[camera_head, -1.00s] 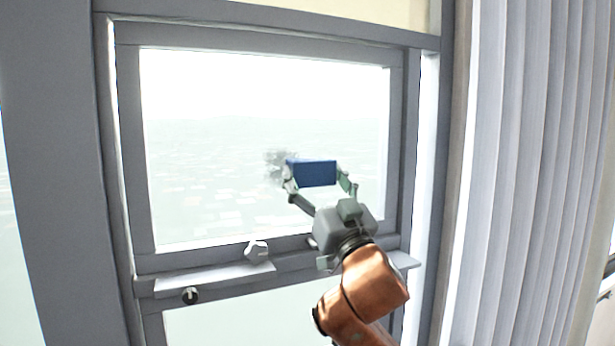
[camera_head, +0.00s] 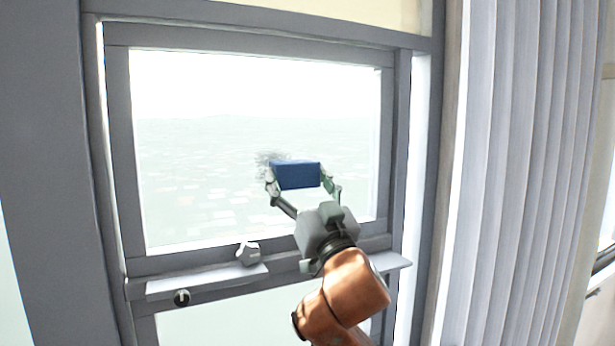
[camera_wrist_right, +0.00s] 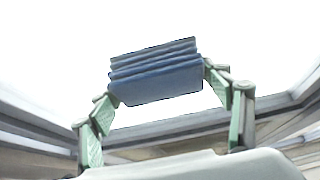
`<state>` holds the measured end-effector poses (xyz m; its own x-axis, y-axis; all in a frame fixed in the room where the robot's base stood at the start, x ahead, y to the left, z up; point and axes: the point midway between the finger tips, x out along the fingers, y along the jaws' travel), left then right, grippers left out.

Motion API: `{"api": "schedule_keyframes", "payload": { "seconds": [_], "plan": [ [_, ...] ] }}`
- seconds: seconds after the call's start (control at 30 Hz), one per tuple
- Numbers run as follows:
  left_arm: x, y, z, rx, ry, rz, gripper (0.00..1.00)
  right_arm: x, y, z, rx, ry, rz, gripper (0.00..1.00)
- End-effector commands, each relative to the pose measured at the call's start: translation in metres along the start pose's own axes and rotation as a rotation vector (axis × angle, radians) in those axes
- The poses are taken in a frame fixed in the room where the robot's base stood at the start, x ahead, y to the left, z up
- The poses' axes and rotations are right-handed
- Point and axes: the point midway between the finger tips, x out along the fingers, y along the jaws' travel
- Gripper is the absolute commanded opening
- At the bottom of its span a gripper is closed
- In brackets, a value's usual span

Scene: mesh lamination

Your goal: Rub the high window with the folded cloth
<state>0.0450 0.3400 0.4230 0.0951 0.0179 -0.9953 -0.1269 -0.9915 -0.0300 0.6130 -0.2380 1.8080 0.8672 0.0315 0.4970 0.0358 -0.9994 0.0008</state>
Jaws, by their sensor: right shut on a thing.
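The blue folded cloth (camera_head: 297,174) is held level between the two fingers of my right gripper (camera_head: 303,186), in front of the window pane. In the right wrist view the cloth (camera_wrist_right: 156,72) shows several stacked folds, with a finger of my right gripper (camera_wrist_right: 158,88) at each end. The high window (camera_head: 200,190) has a grey frame and a bright pane. A dark grey smudge shows on the pane just left of the cloth, and the cloth may hide part of it. Whether the cloth touches the glass I cannot tell. My left gripper is not in view.
A grey ledge (camera_head: 206,281) runs under the pane, with a small pale faceted object (camera_head: 248,253) on it. A dark round knob (camera_head: 182,298) sits below the ledge. Pale vertical pleats, like a curtain (camera_head: 520,170), hang to the right of the window.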

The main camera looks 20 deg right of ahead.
Motion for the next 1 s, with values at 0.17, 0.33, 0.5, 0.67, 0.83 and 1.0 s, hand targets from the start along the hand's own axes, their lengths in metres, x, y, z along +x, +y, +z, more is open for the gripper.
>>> {"api": "schedule_keyframes", "payload": {
  "seconds": [0.17,0.33,0.5,0.67,0.83,1.0],
  "plan": [
    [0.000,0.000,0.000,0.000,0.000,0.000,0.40,0.000,-0.008,0.001,0.000,-0.003,-0.002,0.53],
    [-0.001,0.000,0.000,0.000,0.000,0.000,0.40,0.000,-0.023,0.000,0.001,-0.001,-0.002,0.53],
    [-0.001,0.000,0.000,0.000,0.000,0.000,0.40,-0.001,-0.035,0.000,0.000,-0.002,-0.001,0.53],
    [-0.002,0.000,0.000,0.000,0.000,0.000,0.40,-0.001,-0.039,0.000,0.000,-0.001,0.000,0.53],
    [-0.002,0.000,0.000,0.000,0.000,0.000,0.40,0.000,-0.050,0.000,0.001,-0.001,-0.002,0.53],
    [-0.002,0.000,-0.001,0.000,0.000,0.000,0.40,0.000,-0.065,0.000,0.002,-0.001,-0.002,0.53]
  ]
}}
